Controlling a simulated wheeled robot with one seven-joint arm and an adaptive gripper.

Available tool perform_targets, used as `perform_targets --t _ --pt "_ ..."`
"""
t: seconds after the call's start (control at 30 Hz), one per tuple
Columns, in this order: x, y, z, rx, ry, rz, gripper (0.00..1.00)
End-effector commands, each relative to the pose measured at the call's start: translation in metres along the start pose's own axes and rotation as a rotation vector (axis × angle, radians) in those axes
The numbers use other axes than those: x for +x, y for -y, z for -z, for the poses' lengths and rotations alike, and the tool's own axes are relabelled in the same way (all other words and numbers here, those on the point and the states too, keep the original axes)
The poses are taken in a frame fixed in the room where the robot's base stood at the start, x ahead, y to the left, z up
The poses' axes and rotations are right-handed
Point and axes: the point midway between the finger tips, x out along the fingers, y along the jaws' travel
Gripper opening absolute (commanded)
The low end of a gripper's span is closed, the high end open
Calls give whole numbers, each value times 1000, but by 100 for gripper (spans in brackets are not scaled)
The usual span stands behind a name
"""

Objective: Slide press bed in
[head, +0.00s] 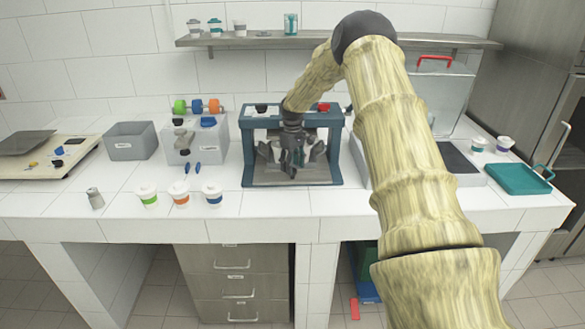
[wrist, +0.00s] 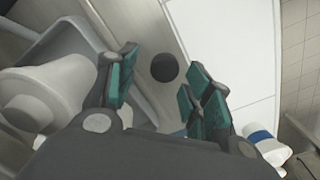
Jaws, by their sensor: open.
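The press (head: 248,150) is a dark teal frame on the white counter, against the back wall. Its grey bed (head: 318,174) shows low in the frame, partly hidden by my gripper. My gripper (head: 292,164) points down at the front of the press and is open. In the wrist view my open gripper's teal-padded fingers (wrist: 162,75) stand either side of a dark round knob (wrist: 164,67) on a pale metal surface, with nothing visibly held. A white stepped conical part (wrist: 35,95) is at the left. Whether the fingers touch the knob I cannot tell.
Lidded cups with green, orange (head: 180,195) and blue (head: 212,194) bands stand at the front left of the press. A grey box (head: 131,141) and a pale dispenser (head: 190,143) stand left. A teal tray (head: 518,179) lies far right. The counter directly before the press is clear.

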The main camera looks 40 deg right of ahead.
Motion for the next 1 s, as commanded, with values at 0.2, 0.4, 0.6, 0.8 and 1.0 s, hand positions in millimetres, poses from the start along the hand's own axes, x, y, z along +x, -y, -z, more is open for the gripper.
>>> perform_targets --t 0.2,0.4,0.6,0.8,1.0 --pt "-40 -1 1 0 -3 -1 50" --pt "-75 -1 1 -1 -2 0 50" --pt "-96 -2 1 0 -1 1 50" --pt "-102 -3 1 0 -1 0 50" --pt "-103 -3 1 0 0 0 50"
